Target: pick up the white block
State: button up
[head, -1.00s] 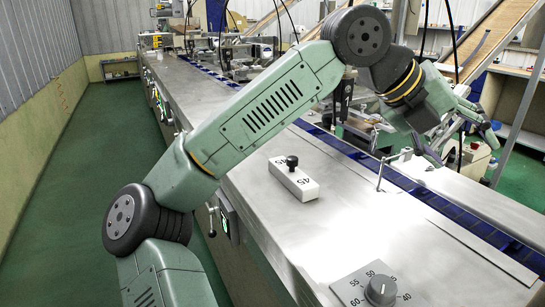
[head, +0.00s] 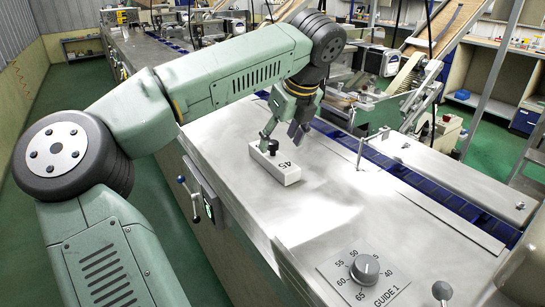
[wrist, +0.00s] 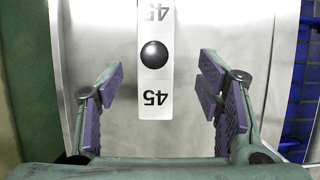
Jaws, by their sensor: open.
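The white block (head: 286,173) lies on the steel machine top, with a black knob on it and "45" printed on its upper face. In the wrist view the white block (wrist: 154,100) runs up the middle, its knob near the centre of the picture. My gripper (head: 284,138) is just above the block in the head view and hides part of it. In the wrist view my gripper (wrist: 166,92) is open, with purple finger pads to the left and right of the block, apart from it. Nothing is between the pads except the view of the block below.
A blue conveyor channel (head: 402,178) runs along the right of the steel top (head: 230,130). A thin metal post (head: 360,152) stands beside it. A dial (head: 365,269) marked "GUIDE 1" is at the front. The top around the block is mostly clear.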

aim_at(276, 145)
jog(key=x, duration=0.1)
jog(key=p+x, duration=0.1)
jog(key=x, duration=0.1)
jog(key=shift+s+a+f+p, duration=0.1)
jog(key=shift+a+f+p, duration=0.2)
jog(key=shift+p, duration=0.1)
jog(key=shift+w+f, duration=0.2)
jog(key=shift+f, duration=0.3)
jog(key=shift+c, duration=0.5)
grip_shut()
